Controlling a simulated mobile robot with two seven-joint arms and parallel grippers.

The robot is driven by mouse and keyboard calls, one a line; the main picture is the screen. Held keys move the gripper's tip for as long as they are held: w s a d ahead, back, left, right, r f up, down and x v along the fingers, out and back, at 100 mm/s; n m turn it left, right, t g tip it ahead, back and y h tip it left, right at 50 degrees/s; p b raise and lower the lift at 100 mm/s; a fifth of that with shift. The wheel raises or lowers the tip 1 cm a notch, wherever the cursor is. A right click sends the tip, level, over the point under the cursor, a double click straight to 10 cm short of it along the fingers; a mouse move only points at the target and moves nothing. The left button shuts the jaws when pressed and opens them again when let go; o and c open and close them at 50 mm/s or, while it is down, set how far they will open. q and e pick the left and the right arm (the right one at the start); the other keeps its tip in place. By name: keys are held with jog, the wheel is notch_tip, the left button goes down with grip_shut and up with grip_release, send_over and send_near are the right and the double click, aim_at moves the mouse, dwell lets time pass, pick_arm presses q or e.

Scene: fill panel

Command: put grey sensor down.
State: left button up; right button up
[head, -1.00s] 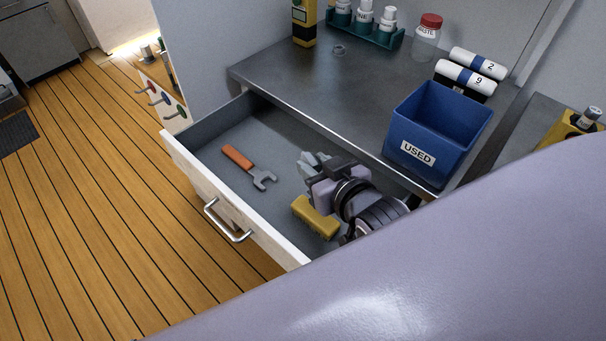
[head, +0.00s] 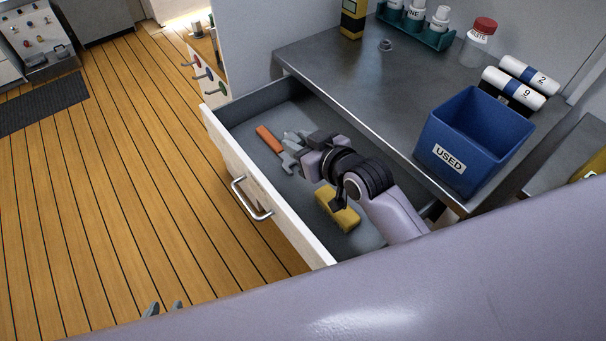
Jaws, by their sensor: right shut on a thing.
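My right gripper (head: 297,138) is inside the open drawer (head: 237,160), low over its floor and close to the wrench. It is shut on the grey sensor. Only small grey parts show at the fingertips, so the sensor's outline and whether it touches the drawer floor cannot be told.
The drawer also holds an orange-handled wrench (head: 268,138) and a yellow block (head: 338,208) beneath my right wrist. On the grey worktop (head: 345,70) stand a blue USED bin (head: 470,135), a red-capped jar (head: 478,43) and a small grey ring (head: 385,45). My own arm covers the lower right.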

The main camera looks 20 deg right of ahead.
notch_tip(320, 180, down, 11)
jog(key=shift+f+b, duration=0.1)
jog(key=shift+b, duration=0.6)
jog(key=shift+s+f+b, duration=0.1)
jog(key=shift+f+b, duration=0.3)
jog(key=shift+f, duration=0.2)
jog(key=o, duration=1)
jog(key=shift+s+f, duration=0.1)
jog(key=shift+f, duration=0.05)
jog(key=shift+o, duration=0.2)
jog(key=shift+r+p, duration=0.5)
jog(key=shift+r, duration=0.1)
jog(key=v, duration=0.7)
jog(key=shift+d+r, duration=0.1)
jog(key=shift+r, duration=0.1)
